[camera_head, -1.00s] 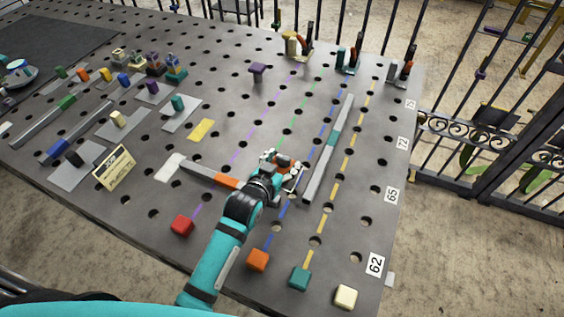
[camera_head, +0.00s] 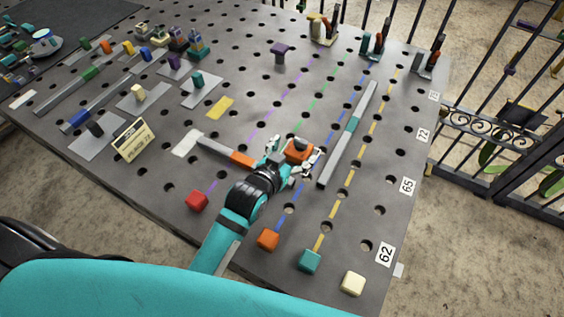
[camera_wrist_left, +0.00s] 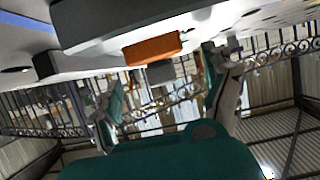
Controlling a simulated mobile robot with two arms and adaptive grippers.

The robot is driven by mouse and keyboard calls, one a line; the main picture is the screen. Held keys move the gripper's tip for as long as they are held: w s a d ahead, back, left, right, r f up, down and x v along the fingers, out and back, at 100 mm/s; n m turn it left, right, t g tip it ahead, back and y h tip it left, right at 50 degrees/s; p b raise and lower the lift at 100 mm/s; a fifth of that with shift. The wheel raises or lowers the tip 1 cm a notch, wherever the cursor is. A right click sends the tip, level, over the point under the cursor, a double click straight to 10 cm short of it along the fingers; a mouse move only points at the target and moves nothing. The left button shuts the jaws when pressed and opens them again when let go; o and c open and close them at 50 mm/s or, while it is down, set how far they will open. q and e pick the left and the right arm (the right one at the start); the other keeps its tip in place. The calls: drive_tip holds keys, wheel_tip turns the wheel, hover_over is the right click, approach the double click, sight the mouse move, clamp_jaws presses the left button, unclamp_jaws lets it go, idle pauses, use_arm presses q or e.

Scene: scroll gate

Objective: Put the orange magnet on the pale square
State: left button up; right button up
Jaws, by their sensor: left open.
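A small orange block with a dark top (camera_head: 299,149) stands on the perforated board at my left gripper (camera_head: 293,162), beyond the orange end of a grey bar. I take it for the orange magnet. In the left wrist view an orange block with a grey part below it (camera_wrist_left: 152,48) shows between and beyond the open fingers (camera_wrist_left: 168,92); I cannot tell whether they touch it. The pale square (camera_head: 188,142) lies flat on the board, left of my gripper, at the far end of the grey bar (camera_head: 217,149). My right gripper is not in view.
A long grey bar with a teal band (camera_head: 341,152) lies right of my gripper. Red (camera_head: 197,200), orange (camera_head: 268,239), teal (camera_head: 309,260) and cream (camera_head: 352,283) cubes line the front edge. A yellow sign (camera_head: 134,140) stands at the left. A metal fence (camera_head: 490,125) borders the right.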

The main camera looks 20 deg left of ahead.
use_arm(q)
drive_tip(key=v, duration=0.7)
drive_tip(key=shift+s+a+r, duration=0.1)
drive_tip(key=shift+s+r, duration=0.1)
drive_tip(key=shift+s, duration=0.1)
